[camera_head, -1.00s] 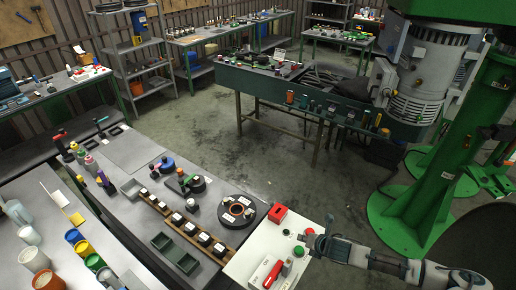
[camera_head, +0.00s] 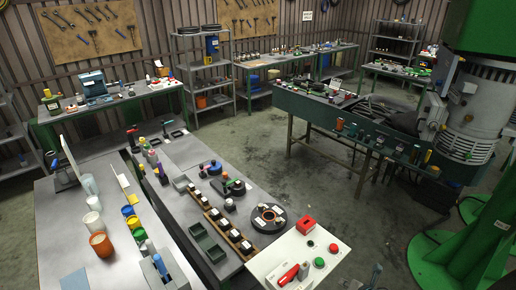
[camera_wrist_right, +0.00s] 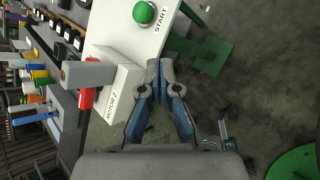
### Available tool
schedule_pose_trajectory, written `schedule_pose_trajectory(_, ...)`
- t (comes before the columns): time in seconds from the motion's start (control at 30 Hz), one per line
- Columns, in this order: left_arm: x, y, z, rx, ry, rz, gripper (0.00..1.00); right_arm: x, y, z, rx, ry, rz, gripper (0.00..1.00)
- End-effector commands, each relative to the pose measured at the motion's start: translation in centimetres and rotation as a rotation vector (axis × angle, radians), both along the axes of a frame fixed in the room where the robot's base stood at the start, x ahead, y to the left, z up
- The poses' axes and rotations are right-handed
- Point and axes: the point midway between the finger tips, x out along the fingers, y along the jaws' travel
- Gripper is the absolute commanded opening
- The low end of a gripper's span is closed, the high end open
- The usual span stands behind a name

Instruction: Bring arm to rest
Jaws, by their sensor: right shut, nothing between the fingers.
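My right gripper (camera_head: 374,274) shows only as a small part at the bottom edge of the head view, just right of the white control panel (camera_head: 270,262). The rest of my right arm is out of that view. In the right wrist view, the right gripper (camera_wrist_right: 161,64) has its fingertips together with nothing between them. It is beside the panel, near the grey box marked MOTOR 2 (camera_wrist_right: 119,92) with its red lever (camera_wrist_right: 88,98). The green START button (camera_wrist_right: 144,13) is at the top. I cannot tell whether the fingers touch the panel. My left gripper is in neither view.
Left of the panel, a grey bench (camera_head: 186,150) carries a round black fixture (camera_head: 268,218), green trays (camera_head: 207,242) and small parts. A green machine stand (camera_head: 470,240) rises at the right. Open floor (camera_head: 345,205) lies between panel and stand.

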Motion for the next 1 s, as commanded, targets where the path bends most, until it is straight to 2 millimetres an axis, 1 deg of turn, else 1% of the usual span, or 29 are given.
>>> schedule_pose_trajectory(0.03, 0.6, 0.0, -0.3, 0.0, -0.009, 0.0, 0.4, 0.5, 0.2, -1.1, 0.028, 0.006, -0.026, 0.0)
schedule_pose_trajectory(0.13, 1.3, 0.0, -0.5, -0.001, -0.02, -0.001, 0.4, 1.5, 0.2, -2.7, 0.086, 0.011, -0.087, 0.0)
schedule_pose_trajectory(0.27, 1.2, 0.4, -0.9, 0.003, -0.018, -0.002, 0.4, 2.8, -0.2, -5.4, 0.179, 0.022, -0.184, 0.0)
schedule_pose_trajectory(0.33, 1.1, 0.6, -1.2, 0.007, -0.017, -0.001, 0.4, 3.5, -0.6, -7.4, 0.238, 0.033, -0.25, 0.0)
schedule_pose_trajectory(0.47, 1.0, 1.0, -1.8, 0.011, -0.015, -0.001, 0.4, 4.1, -1.2, -12.1, 0.367, 0.065, -0.404, 0.0)
schedule_pose_trajectory(0.57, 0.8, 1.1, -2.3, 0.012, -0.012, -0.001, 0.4, 3.8, -1.8, -16.5, 0.471, 0.1, -0.541, 0.0)
schedule_pose_trajectory(0.63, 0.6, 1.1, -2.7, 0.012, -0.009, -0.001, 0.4, 3.1, -2.2, -20.1, 0.546, 0.13, -0.652, 0.0)
schedule_pose_trajectory(0.67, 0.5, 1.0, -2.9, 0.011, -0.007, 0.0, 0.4, 2.6, -2.4, -21.9, 0.578, 0.145, -0.704, 0.0)
schedule_pose_trajectory(0.7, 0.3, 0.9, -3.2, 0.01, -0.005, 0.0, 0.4, 1.6, -2.5, -24.5, 0.624, 0.169, -0.779, 0.0)
schedule_pose_trajectory(0.77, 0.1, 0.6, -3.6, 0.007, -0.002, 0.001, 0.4, -0.5, -2.8, -28.8, 0.691, 0.209, -0.905, 0.0)
schedule_pose_trajectory(0.8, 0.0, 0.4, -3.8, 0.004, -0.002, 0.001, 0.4, -2.3, -2.9, -31.7, 0.731, 0.237, -0.991, 0.0)
schedule_pose_trajectory(0.87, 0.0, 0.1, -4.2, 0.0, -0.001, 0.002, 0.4, -5.3, -2.9, -35.7, 0.784, 0.276, -1.118, 0.0)
schedule_pose_trajectory(0.9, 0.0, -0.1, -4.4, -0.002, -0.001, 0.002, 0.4, -7.6, -2.8, -38.3, 0.812, 0.303, -1.2, 0.0)
schedule_pose_trajectory(0.97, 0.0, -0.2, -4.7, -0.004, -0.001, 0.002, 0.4, -11.2, -2.5, -41.7, 0.848, 0.341, -1.318, 0.0)
schedule_pose_trajectory(1.0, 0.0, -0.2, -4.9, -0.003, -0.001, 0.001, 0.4, -13.8, -2.2, -43.9, 0.868, 0.365, -1.393, 0.0)
